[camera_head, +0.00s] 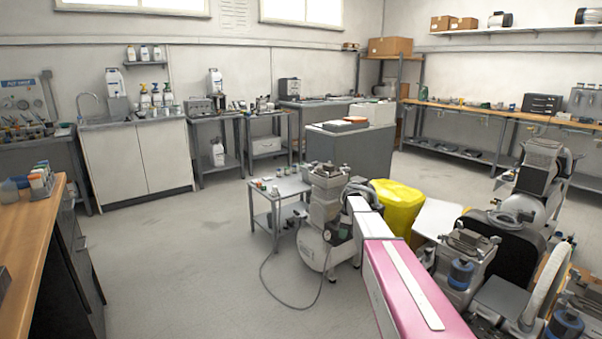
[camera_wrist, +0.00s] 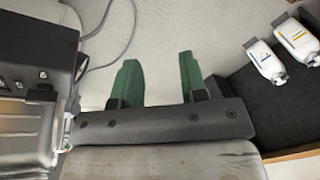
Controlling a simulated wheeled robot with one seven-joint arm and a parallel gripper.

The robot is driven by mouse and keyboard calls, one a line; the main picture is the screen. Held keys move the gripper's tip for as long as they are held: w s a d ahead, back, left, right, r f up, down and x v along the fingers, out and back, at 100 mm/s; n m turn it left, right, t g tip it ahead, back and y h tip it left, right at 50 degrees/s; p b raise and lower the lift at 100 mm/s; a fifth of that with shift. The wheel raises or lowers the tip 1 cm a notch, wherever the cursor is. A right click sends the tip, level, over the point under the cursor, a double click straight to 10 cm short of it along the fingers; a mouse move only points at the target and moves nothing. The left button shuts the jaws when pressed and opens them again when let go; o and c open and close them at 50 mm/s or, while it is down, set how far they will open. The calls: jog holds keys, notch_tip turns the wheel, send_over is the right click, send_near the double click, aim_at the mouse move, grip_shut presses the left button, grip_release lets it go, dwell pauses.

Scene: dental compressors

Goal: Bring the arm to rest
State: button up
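My gripper (camera_wrist: 158,75) shows in the wrist view with two green fingers. They stand well apart, with only pale floor seen between them, so it is open and empty. In the head view my pink and white arm (camera_head: 405,285) reaches forward from the lower right towards a compressor (camera_head: 312,248) on the floor. I cannot make out the fingers clearly there. In the wrist view a dark and grey machine (camera_wrist: 35,80) is close to the left of the fingers.
Two white bottles (camera_wrist: 265,62) lie right of the fingers on a dark surface (camera_wrist: 250,95). A wooden bench (camera_head: 30,245) stands left. Floor (camera_head: 190,260) between is clear except for a cable.

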jog(key=s+a+m+t+h, duration=0.1)
jog(key=s+m, duration=1.4)
jog(key=s, duration=2.3)
jog(key=shift+f+m+t+h, duration=0.3)
jog(key=shift+m+t+h, duration=0.1)
jog(key=shift+h, duration=0.2)
